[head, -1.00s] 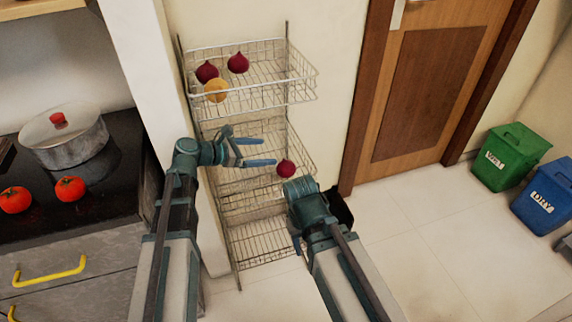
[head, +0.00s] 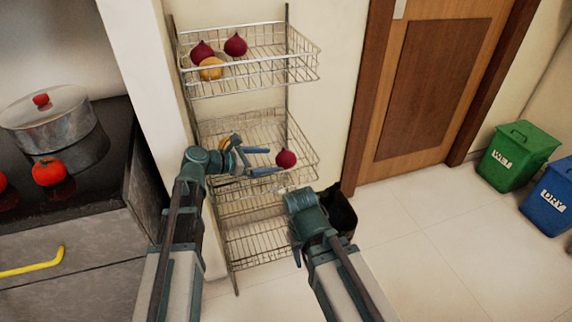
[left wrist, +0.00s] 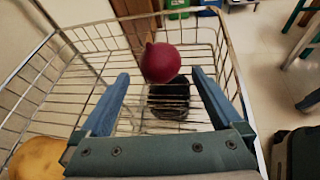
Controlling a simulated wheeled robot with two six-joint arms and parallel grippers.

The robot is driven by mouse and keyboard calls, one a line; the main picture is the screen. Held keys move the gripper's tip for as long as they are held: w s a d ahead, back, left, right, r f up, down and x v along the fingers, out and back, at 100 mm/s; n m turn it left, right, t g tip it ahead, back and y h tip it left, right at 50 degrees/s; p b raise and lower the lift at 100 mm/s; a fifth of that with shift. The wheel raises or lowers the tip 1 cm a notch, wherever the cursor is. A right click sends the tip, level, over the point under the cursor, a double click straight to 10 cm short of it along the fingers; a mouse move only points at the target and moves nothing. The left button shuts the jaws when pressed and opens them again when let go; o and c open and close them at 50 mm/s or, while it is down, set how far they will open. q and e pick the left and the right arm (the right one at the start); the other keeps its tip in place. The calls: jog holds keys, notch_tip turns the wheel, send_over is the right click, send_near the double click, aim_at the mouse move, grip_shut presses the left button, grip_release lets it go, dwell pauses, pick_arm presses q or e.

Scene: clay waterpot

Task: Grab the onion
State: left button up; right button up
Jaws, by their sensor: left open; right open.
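A dark red onion (head: 286,159) sits at the right front of the middle wire basket (head: 309,178). It also shows in the left wrist view (left wrist: 160,63), just beyond and between my fingertips. My left gripper (head: 273,160) is open and empty, with its fingers pointing right at the onion, close to it. I cannot tell if they touch it. Two more red onions (head: 202,51) (head: 236,44) lie in the top basket. My right gripper (head: 297,254) is low in front of the rack, mostly hidden by its own arm; it is open.
A yellow round item (head: 211,68) lies in the top basket; another (left wrist: 37,159) is at lower left in the left wrist view. A black bin (head: 341,211) stands on the floor beside the rack. A pot (head: 50,122) and tomato (head: 49,172) are on the counter at left.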

aim_at(278, 159)
pick_arm(q)
jog(key=shift+b+x, duration=0.95)
jog(key=shift+x, duration=1.6)
jog(key=c, duration=1.3)
jog(key=shift+r, duration=0.1)
notch_tip(278, 159, up, 10)
jog(key=p, duration=1)
jog(key=shift+s, duration=0.1)
